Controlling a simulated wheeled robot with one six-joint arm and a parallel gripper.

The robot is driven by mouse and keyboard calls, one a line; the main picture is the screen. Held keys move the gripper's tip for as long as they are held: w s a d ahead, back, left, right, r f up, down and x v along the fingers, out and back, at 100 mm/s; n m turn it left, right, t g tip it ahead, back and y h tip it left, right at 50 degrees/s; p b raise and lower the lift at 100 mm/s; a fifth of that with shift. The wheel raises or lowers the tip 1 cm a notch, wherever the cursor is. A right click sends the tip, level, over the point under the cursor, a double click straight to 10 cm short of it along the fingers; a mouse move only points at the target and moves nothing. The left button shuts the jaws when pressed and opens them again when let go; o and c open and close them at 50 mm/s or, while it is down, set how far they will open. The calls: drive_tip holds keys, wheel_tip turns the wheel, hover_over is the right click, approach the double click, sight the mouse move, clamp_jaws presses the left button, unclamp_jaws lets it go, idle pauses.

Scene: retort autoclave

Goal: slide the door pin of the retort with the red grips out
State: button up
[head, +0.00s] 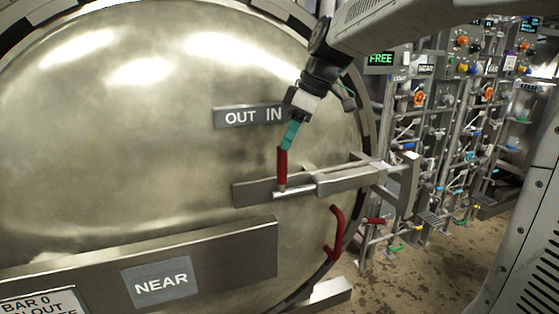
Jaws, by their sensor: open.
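The large round steel door (130,130) of the retort fills the left and middle of the head view. A steel door pin (345,180) lies across a backing plate on its right side. A red upright grip (282,170) stands at the pin's left end, below the "IN" end of an "OUT IN" plate (240,117). My gripper (288,144), with teal fingers, reaches down to the top of this grip. Its jaws are open around or just beside the grip; I cannot tell which. The fingertips partly overlap the grip's top.
A curved red handle (336,232) sits below the pin near the door's edge. A "NEAR" plate (161,283) is on a steel bar at the lower left. Pipe racks with valves (440,130) and a green "FREE" display (381,59) stand at right. Floor shows at lower right.

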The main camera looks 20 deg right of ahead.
drive_tip(key=x, duration=0.7)
drive_tip(key=shift+f, duration=0.2)
drive_tip(key=shift+c, duration=0.3)
clamp_jaws()
